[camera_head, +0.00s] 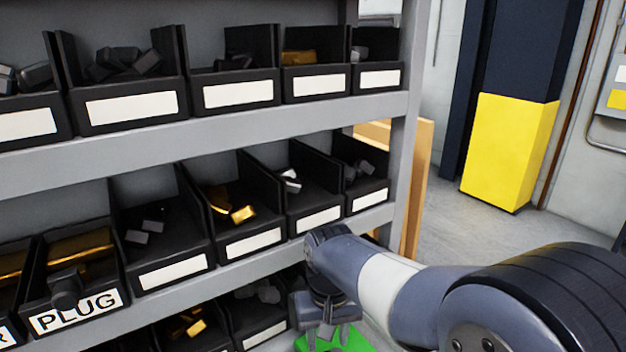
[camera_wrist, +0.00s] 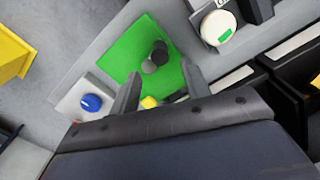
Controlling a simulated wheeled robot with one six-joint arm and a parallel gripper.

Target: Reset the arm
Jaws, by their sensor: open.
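My arm reaches in from the right in the head view, bent downward at the wrist. My gripper (camera_head: 326,334) hangs low in front of the shelf, over a green surface (camera_head: 352,345). In the wrist view my gripper (camera_wrist: 160,88) shows two fingers spread apart, and no object is between their tips. Beyond the fingers, a dark grey rounded part (camera_wrist: 154,57) sits on the green mat (camera_wrist: 125,57). A small yellow piece (camera_wrist: 149,102) shows between the lower parts of the fingers, partly hidden by my gripper.
A grey shelf (camera_head: 250,118) holds rows of black bins with dark and gold parts; one bin is labelled PLUG (camera_head: 77,313). In the wrist view a blue button (camera_wrist: 91,102) and a round white device (camera_wrist: 219,27) flank the mat. A yellow-and-navy pillar (camera_head: 508,150) stands right; floor there is clear.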

